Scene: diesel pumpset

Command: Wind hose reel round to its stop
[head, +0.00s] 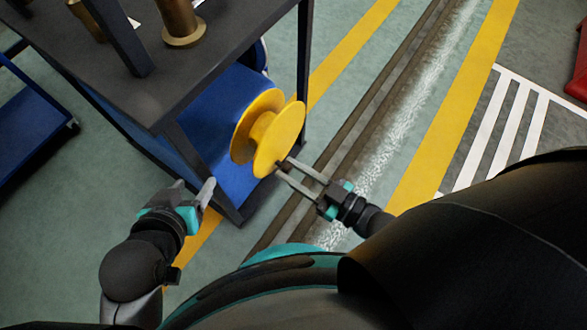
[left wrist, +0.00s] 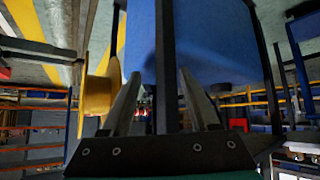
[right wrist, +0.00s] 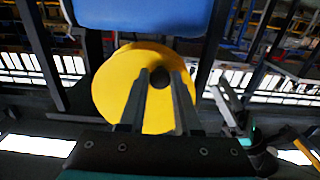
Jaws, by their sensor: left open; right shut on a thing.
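The yellow hose reel (head: 279,140) is mounted on the blue side panel (head: 228,172) of a dark-framed cart, its outer flange facing me. It also shows in the right wrist view (right wrist: 112,88) and at the left of the left wrist view (left wrist: 96,95). My right gripper (head: 281,169) is at the lower edge of the outer flange, shut on the reel's dark handle (right wrist: 160,78). The fingers partly hide the handle. My left gripper (head: 197,187) is open and empty, left of the reel and in front of the cart's lower corner, apart from both.
The cart's dark top (head: 190,75) carries brass-coloured cylinders (head: 181,22) and a dark post. A dark cart leg (head: 304,50) stands just behind the reel. A blue trolley (head: 30,115) is at the left.

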